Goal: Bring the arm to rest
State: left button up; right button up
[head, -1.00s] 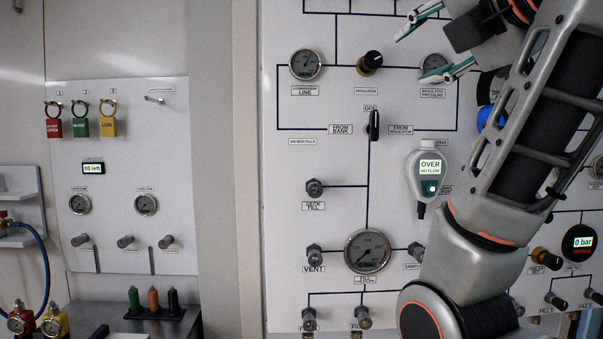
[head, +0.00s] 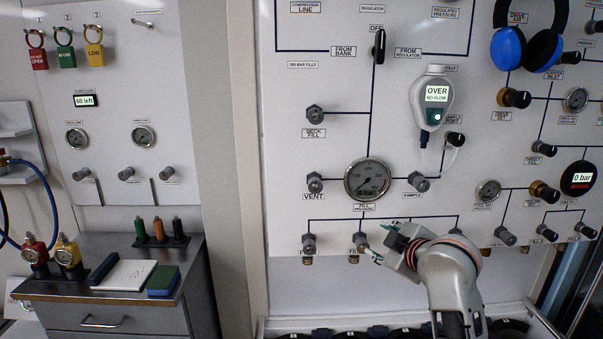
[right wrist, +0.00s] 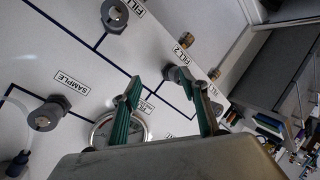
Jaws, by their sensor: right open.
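My right gripper (head: 374,241) is low in front of the fill panel (head: 290,150), just below the fill pressure gauge (head: 367,179) in the head view. Its fingers point left and hold nothing. In the right wrist view the two green-padded fingers (right wrist: 155,76) are spread apart, with the panel (right wrist: 45,60) behind them and the gauge (right wrist: 104,132) partly hidden by a finger. I cannot tell whether a fingertip touches the fill fittings. My left gripper is out of view.
A sample analyser (head: 432,100) reading OVER NO FLOW and blue headphones (head: 528,48) hang on the panel. A steel cabinet (head: 100,322) with a notepad (head: 125,274) stands at lower left. Dark cylinder tops (head: 507,327) line the bottom edge.

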jog(key=s+d+f+m, duration=0.15)
jog(key=s+f, duration=0.25)
jog(key=f, duration=0.4)
jog(key=s+f+m+g, duration=0.15)
jog(key=s+f, duration=0.25)
jog(key=f, duration=0.4)
jog(key=s+f+m, duration=0.2)
jog(key=s+f, duration=0.2)
jog(key=f, duration=0.4)
jog(key=s+f+m, duration=0.1)
jog(key=s+f, duration=0.6)
jog(key=s, duration=0.4)
jog(key=s+f+m, duration=0.2)
jog(key=s+f, duration=0.5)
jog(key=s, duration=0.4)
jog(key=shift+s+a+f+g+y, duration=0.2)
jog(key=shift+f+g+y, duration=0.1)
jog(key=shift+f+g, duration=0.1)
